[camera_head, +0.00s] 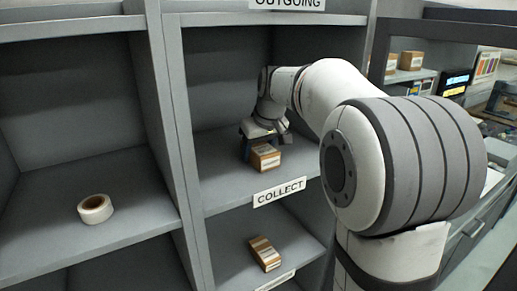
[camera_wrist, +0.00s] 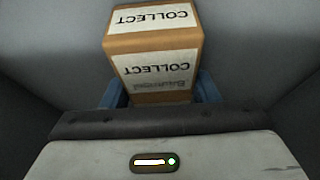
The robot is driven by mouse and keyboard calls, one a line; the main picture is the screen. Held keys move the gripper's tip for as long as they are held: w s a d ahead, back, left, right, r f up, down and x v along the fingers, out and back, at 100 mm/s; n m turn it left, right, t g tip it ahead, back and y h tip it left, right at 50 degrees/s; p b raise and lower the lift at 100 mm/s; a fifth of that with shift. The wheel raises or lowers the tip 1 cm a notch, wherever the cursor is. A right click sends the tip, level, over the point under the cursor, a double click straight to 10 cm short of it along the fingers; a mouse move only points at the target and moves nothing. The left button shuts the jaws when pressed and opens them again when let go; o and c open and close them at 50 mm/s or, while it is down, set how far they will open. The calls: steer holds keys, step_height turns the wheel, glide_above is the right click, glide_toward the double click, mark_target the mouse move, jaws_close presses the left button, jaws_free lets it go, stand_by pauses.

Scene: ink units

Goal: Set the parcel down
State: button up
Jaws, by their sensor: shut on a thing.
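The parcel (camera_head: 265,158) is a small brown box with white labels. It is in the middle compartment of the grey shelf unit, above the COLLECT sign (camera_head: 279,192). In the wrist view the parcel (camera_wrist: 154,50) shows labels reading COLLECT, upside down. My gripper (camera_head: 262,142) is shut on the parcel from above and behind. Its blue fingers (camera_wrist: 160,92) lie on both sides of the box. The parcel is at or just above the shelf board (camera_head: 222,178); I cannot tell whether it touches.
A roll of tape (camera_head: 95,209) lies on the shelf to the left. Another brown box (camera_head: 264,253) lies in the compartment below. A grey upright (camera_head: 172,110) divides the left and middle compartments. More small boxes (camera_head: 411,60) stand on a shelf at the right.

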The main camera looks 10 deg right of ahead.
mark_target(264, 149)
steer(key=o, duration=1.1)
steer(key=v, duration=0.7)
steer(key=shift+s+r, duration=0.1)
steer(key=shift+r, duration=0.25)
